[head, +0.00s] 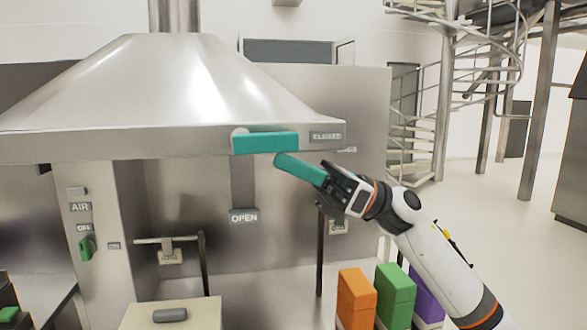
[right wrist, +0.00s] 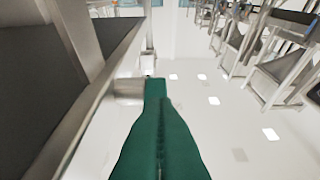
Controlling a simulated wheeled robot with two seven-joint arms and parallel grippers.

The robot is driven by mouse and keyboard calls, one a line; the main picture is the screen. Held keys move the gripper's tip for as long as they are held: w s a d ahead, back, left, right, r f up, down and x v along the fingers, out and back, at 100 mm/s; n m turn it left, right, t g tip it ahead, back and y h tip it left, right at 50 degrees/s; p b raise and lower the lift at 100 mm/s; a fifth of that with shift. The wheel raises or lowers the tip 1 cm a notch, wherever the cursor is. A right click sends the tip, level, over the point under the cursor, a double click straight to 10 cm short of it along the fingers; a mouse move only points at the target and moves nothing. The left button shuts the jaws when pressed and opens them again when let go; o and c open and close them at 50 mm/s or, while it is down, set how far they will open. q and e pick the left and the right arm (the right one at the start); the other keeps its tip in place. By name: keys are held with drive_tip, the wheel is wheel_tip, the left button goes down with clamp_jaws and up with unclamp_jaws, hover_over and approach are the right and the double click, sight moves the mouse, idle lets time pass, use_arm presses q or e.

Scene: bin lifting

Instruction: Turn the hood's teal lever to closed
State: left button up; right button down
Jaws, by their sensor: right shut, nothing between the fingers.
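The teal lever (head: 265,142) is on the front rim of the steel hood (head: 160,85). It lies level, its pivot at the left end and its free end pointing right at the CLOSED plate (head: 326,137). The OPEN plate (head: 244,216) is below the pivot. My right gripper (head: 281,161) has teal fingers, shut and empty, with the tips just under the lever's right half. I cannot tell whether they touch it. In the right wrist view the shut fingers (right wrist: 163,105) overlap the lever (right wrist: 154,88), partly hiding it. My left gripper is not in view.
An AIR panel with a green switch (head: 86,248) is at the left. Orange (head: 355,298), green (head: 396,295) and purple blocks stand below my right arm. A pale counter (head: 200,312) is at the bottom. Open floor and a spiral stair (head: 450,80) lie to the right.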

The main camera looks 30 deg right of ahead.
drive_tip(key=shift+d+r, duration=0.2)
drive_tip(key=shift+r, duration=0.2)
drive_tip(key=a+f+b+v, duration=0.1)
drive_tip(key=f+b+v, duration=0.1)
drive_tip(key=b+v, duration=0.6)
drive_tip(key=v, duration=0.3)
drive_tip(key=shift+d+b, duration=0.25)
drive_tip(key=shift+b, duration=0.05)
drive_tip(key=shift+f, duration=0.1)
